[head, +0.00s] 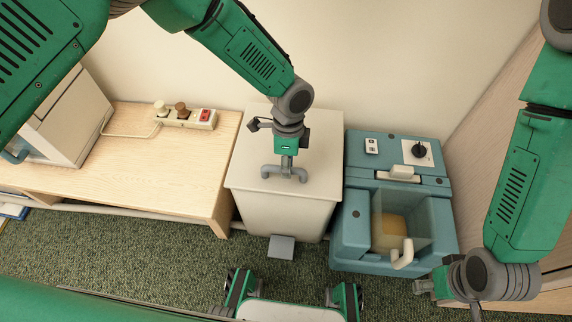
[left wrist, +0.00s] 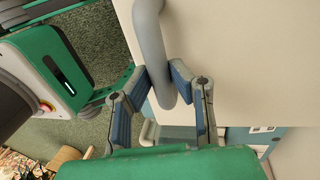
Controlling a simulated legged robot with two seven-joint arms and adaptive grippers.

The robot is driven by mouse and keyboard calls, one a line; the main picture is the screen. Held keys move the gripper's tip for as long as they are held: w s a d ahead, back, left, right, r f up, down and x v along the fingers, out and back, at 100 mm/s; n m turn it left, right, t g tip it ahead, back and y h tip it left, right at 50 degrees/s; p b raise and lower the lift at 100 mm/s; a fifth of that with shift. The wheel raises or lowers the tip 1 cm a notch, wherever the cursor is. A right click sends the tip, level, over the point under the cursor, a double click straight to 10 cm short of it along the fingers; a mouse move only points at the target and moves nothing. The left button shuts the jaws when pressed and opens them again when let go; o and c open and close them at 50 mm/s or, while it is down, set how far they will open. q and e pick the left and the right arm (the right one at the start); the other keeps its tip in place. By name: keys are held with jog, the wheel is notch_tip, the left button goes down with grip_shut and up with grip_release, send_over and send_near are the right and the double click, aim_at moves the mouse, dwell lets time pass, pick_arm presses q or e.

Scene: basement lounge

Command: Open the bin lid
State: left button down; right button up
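The bin (head: 277,222) is a pale box standing between the wooden bench and a teal machine. Its flat lid (head: 247,165) lies closed on top, with a grey bar handle (head: 270,170) on it. A grey pedal (head: 281,247) sticks out at the bin's foot. My left gripper (head: 286,165) is above the lid, at the handle. In the left wrist view the handle (left wrist: 150,35) passes between the two fingers, which appear to press on both its sides. My right gripper (head: 425,287) is at the lower right, by the teal machine; its fingers are not clear.
The teal machine (head: 352,228) with a clear-sided compartment stands close to the bin's right. The wooden bench (head: 200,165) at the left holds a power strip (head: 187,118) and a white appliance (head: 75,120). Green carpet (head: 150,250) lies in front. A wall is close behind.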

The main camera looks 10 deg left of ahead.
pick_arm(q)
jog(key=w+r+p, duration=0.7)
jog(key=w+r, duration=0.2)
jog(key=r, duration=0.4)
jog(key=shift+a+r, duration=0.3)
jog(key=shift+r, duration=0.05)
jog(key=shift+s, duration=0.1)
jog(key=c, duration=1.4)
grip_release()
jog(key=shift+f, duration=0.1)
jog(key=shift+c, duration=0.2)
jog(key=shift+d, duration=0.15)
notch_tip(320, 180, up, 12)
jog(key=w, duration=0.2)
jog(key=shift+w, duration=0.2)
